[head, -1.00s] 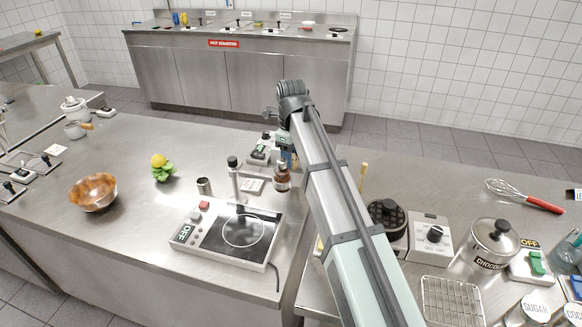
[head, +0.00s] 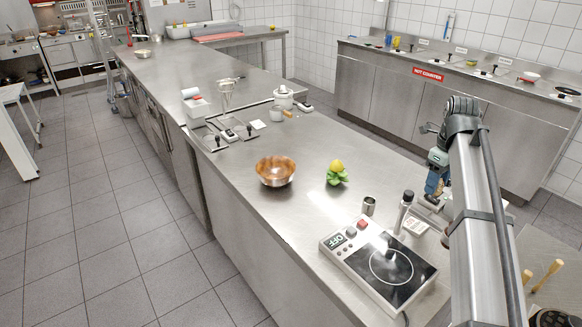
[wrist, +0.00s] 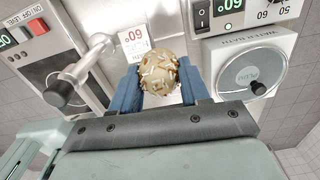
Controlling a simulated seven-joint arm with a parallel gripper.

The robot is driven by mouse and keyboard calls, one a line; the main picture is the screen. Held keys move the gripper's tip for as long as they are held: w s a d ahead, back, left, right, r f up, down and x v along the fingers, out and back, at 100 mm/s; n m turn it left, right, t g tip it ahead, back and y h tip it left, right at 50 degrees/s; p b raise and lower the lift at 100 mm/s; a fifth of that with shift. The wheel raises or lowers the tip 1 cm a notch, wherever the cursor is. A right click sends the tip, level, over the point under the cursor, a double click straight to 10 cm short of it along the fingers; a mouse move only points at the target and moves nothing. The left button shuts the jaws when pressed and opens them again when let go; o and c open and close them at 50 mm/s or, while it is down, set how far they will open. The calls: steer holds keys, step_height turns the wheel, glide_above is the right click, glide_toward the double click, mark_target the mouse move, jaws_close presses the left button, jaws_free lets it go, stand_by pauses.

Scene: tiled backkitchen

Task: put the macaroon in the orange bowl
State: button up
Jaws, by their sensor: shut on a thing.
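My gripper (head: 434,190) is at the right of the head view, over the counter beyond the hot plate, with its blue fingers pointing down. In the wrist view its two blue fingers are shut on the macaroon (wrist: 160,72), a round tan piece with pale sprinkles. The macaroon cannot be made out in the head view. The orange bowl (head: 276,179), orange-brown inside and metallic at the base, stands on the counter well left of my gripper. No contents show in it.
A yellow and green item (head: 337,174) stands between the bowl and my gripper. A metal cup (head: 369,206), a black-topped upright device (head: 404,211) and a hot plate (head: 378,262) stand nearer. Free steel counter surrounds the bowl.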

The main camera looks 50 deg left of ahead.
steer(key=s+a+n, duration=0.2)
steer(key=s+a, duration=0.3)
steer(key=a, duration=0.7)
steer(key=s+a+n, duration=0.2)
steer(key=s+a, duration=0.3)
steer(key=a, duration=0.8)
steer(key=n, duration=0.3)
glide_toward(276, 171)
steer(key=s+d+r, duration=0.2)
steer(key=d, duration=0.1)
steer(key=shift+d+f, duration=0.2)
steer(key=shift+f, duration=4.25)
steer(key=shift+f, duration=0.1)
steer(key=o, duration=0.7)
steer(key=shift+o, duration=0.2)
step_height(276, 171, up, 12)
